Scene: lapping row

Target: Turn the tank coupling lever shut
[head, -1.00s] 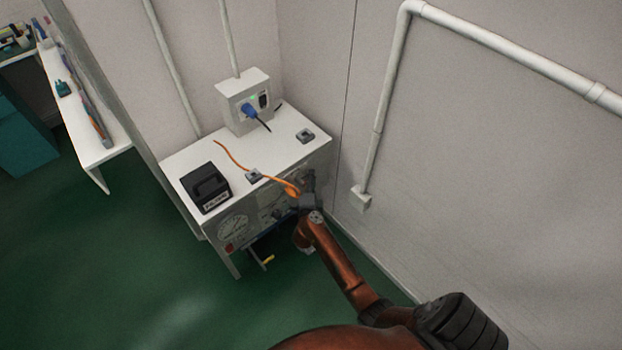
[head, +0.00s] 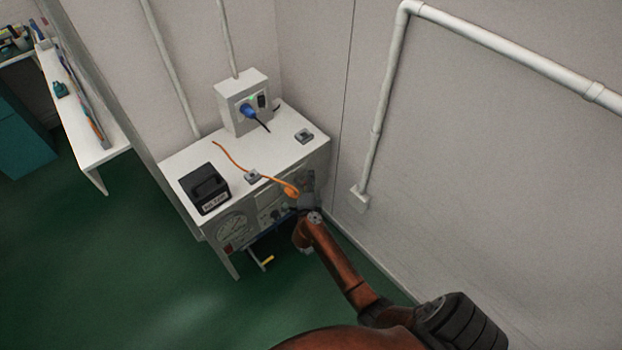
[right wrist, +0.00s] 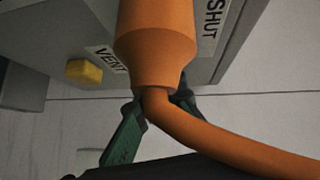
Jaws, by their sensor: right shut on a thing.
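My right gripper (head: 305,198) is at the right front of the white cabinet (head: 270,157), below its top edge. In the right wrist view its green fingers (right wrist: 160,108) reach behind an orange hose coupling (right wrist: 155,38). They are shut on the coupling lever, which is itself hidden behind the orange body. The orange hose (right wrist: 225,150) bends away to the right in front of the fingers. A VENT label (right wrist: 108,58) lies left of the coupling and a SHUT label (right wrist: 212,22) right of it. The lever's angle cannot be read. My left gripper is not in view.
On the cabinet top are a black box (head: 204,188), a grey socket box with a blue plug (head: 249,110) and small grey fittings. A yellow handle (head: 267,260) sticks out low in front. A wall with a pipe (head: 377,135) stands close on the right.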

